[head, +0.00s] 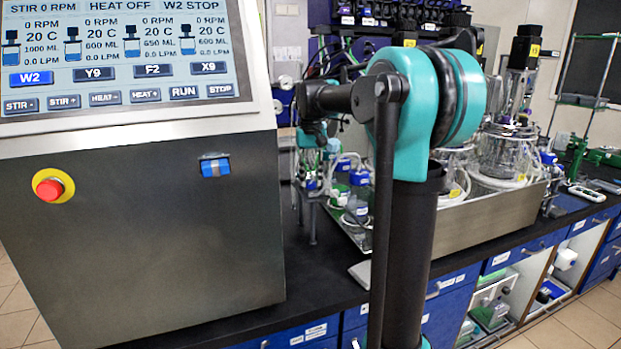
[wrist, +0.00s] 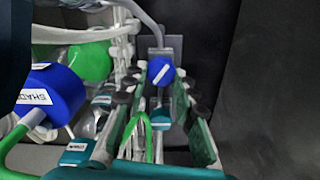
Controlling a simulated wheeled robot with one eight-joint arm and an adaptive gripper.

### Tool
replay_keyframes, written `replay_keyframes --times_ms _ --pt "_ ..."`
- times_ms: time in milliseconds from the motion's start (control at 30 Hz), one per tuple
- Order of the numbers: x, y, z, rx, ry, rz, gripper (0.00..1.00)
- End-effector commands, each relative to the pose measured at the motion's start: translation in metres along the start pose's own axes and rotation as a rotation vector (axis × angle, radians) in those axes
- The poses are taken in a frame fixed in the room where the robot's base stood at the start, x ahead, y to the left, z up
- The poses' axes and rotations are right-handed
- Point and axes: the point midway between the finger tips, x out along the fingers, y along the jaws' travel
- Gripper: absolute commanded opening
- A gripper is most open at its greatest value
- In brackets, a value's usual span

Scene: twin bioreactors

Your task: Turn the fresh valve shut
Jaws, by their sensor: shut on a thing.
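A round blue valve knob (wrist: 161,70) with a slanted white line on its face sits at the upper middle of the wrist view, in front of a grey bracket (wrist: 176,47). No name for the valve can be read there. My gripper (wrist: 161,84) is shut on the knob, with one finger on each side of it. In the head view my gripper (head: 313,180) hangs beside the control console, partly covered by my own arm.
The console (head: 150,245) stands close on the left. Blue-capped bottles (head: 358,192) crowd the metal tray (head: 480,222), with glass vessels (head: 503,155) further right. In the wrist view a blue cap (wrist: 55,88), green tubing (wrist: 35,137) and a pale hose (wrist: 85,33) lie close left.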

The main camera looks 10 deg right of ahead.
Motion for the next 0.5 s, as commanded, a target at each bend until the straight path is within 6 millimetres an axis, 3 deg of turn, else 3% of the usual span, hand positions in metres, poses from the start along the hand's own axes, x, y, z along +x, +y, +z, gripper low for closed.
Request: replay_keyframes --times_ms 500 --pt "-0.0004 0.0022 0.0002 0.488 0.001 0.000 0.00"
